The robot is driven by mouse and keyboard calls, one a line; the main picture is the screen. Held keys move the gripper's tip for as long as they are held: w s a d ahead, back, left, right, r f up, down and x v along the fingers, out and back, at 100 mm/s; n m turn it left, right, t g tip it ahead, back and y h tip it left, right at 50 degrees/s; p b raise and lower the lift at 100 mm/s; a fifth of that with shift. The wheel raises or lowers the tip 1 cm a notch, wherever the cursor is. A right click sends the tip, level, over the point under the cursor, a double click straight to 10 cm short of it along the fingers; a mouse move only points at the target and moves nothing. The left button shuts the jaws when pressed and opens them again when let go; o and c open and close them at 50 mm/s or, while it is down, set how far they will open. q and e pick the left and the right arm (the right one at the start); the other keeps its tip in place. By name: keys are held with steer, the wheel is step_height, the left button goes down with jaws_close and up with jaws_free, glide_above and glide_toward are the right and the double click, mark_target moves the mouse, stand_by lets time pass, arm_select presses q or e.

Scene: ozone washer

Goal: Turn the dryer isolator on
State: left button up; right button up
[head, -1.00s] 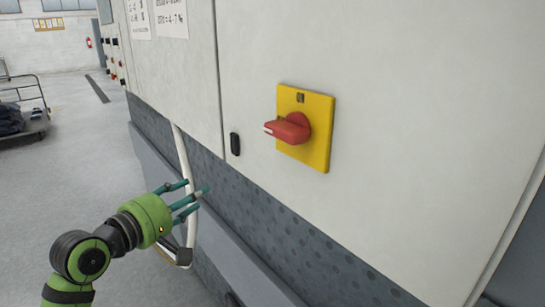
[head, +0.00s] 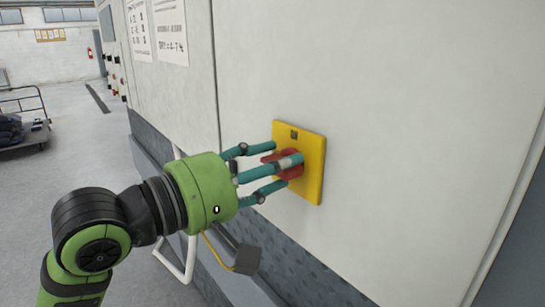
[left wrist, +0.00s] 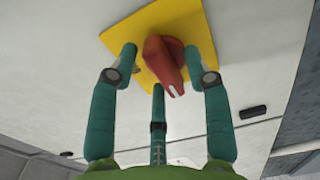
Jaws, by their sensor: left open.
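The dryer isolator is a red rotary handle (head: 288,172) on a yellow square plate (head: 313,168), fixed to the pale cabinet front. It also shows in the left wrist view, as a red handle (left wrist: 167,62) on the yellow plate (left wrist: 150,20). My left gripper (head: 285,170) is open, its teal fingers spread around the handle. In the left wrist view the fingers (left wrist: 163,70) stand to both sides of the handle, with one below it, and gaps show between them and the handle. The fingers partly hide the handle in the head view. My right gripper is not in view.
The pale cabinet (head: 400,90) fills the right side, with a dark textured lower panel (head: 300,260). A white bent bar (head: 187,260) stands out near its base. A cart (head: 25,125) is far left, and the floor (head: 60,180) between is clear.

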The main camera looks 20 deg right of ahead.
arm_select(q)
steer(key=shift+w, duration=0.1)
jaws_close()
steer(key=shift+m, duration=0.3)
steer(key=m, duration=0.5)
steer(key=m+p, duration=0.1)
steer(key=m, duration=1.1)
steer(key=shift+s+d+f, duration=0.1)
steer(key=shift+s+f, duration=0.1)
steer(key=shift+s, duration=0.05)
steer(key=shift+m, duration=0.3)
jaws_free()
